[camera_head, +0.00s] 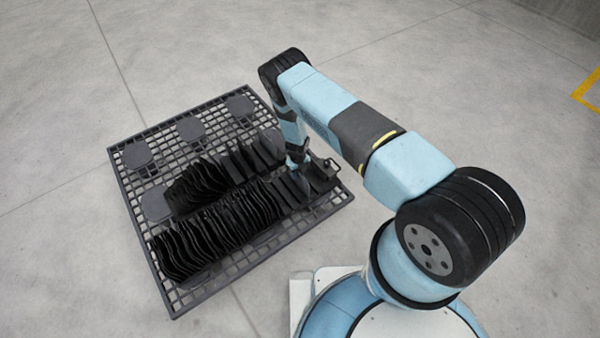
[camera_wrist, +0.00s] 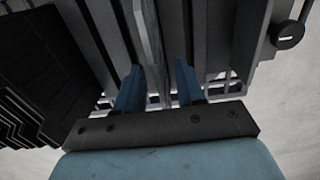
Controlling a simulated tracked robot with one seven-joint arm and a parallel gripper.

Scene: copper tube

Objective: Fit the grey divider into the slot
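In the wrist view a thin light grey upright plate, which looks like the grey divider (camera_wrist: 150,42), runs down between the two blue fingers of my gripper (camera_wrist: 160,68). The fingers are apart, with a visible gap between the plate and the right finger. I cannot tell if the left finger touches the plate. Dark upright plates with narrow gaps stand on both sides; which gap is the slot is not clear. In the head view my gripper (camera_head: 294,162) points down at the right end of the rows, and the divider there is too small to make out.
A dark grid pallet (camera_head: 175,300) lies on the concrete floor. Rows of black plates (camera_head: 215,225) fill its front and middle. Several flat grey pads (camera_head: 190,129) lie along the far left side. A fixture with a round knob (camera_wrist: 289,33) stands close on the right.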

